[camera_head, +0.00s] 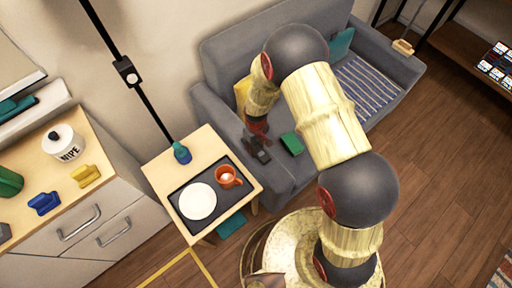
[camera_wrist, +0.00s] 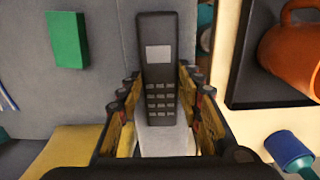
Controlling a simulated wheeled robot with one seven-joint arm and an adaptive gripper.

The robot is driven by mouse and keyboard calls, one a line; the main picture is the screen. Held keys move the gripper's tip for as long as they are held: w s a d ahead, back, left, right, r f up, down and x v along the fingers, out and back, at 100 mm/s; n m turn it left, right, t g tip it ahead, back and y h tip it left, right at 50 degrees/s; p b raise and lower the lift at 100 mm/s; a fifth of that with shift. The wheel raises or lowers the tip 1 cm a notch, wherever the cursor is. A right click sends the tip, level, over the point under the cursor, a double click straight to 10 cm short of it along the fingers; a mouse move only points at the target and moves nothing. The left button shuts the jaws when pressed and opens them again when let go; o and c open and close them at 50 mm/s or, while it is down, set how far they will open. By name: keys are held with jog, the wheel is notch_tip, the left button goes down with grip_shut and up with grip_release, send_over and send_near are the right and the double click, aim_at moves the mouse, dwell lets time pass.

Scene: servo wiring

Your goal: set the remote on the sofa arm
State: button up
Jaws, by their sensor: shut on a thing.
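My gripper (camera_head: 257,140) is over the near left side of the grey sofa (camera_head: 222,58), by its left arm (camera_head: 218,112). In the wrist view my gripper (camera_wrist: 163,95) is shut on the remote (camera_wrist: 159,48), a dark slab with a grey screen and small keys. The remote also shows below the fingers in the head view (camera_head: 261,155). Grey sofa fabric (camera_wrist: 105,25) lies behind it in the wrist view. I cannot tell whether the remote touches the sofa.
A green block (camera_head: 291,143) lies on the sofa close to my gripper. A side table (camera_head: 160,174) beside the sofa carries a dark tray (camera_head: 200,225) with a white plate (camera_head: 197,201) and an orange mug (camera_head: 228,176). A blue-green bottle-like object (camera_head: 182,152) stands at its back.

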jog(key=shift+f, duration=0.1)
jog(key=o, duration=1.2)
notch_tip(320, 180, up, 12)
jog(key=p, duration=0.4)
notch_tip(320, 180, up, 12)
jog(key=m+t, duration=0.1)
send_over(256, 148)
jog(key=w+d, duration=0.1)
jog(key=d, duration=0.2)
jog(key=s+d+r+m+t, duration=0.1)
jog(key=s+d+r, duration=0.1)
jog(key=r, duration=0.5)
jog(key=s+d+r+m+t, duration=0.1)
jog(key=s+d+r, duration=0.1)
jog(key=r, duration=0.5)
jog(key=s+d+r+m+t, duration=0.1)
jog(key=s+d+r+m, duration=0.1)
jog(key=s+r, duration=0.5)
jog(key=s+d+r+m+t, duration=0.1)
jog(key=s+d+r, duration=0.4)
jog(key=s, duration=0.5)
notch_tip(256, 148, up, 2)
jog(key=shift+r+m+t, duration=0.25)
jog(key=shift+m+t, duration=0.05)
jog(key=shift+m, duration=0.1)
jog(key=shift+d, duration=0.1)
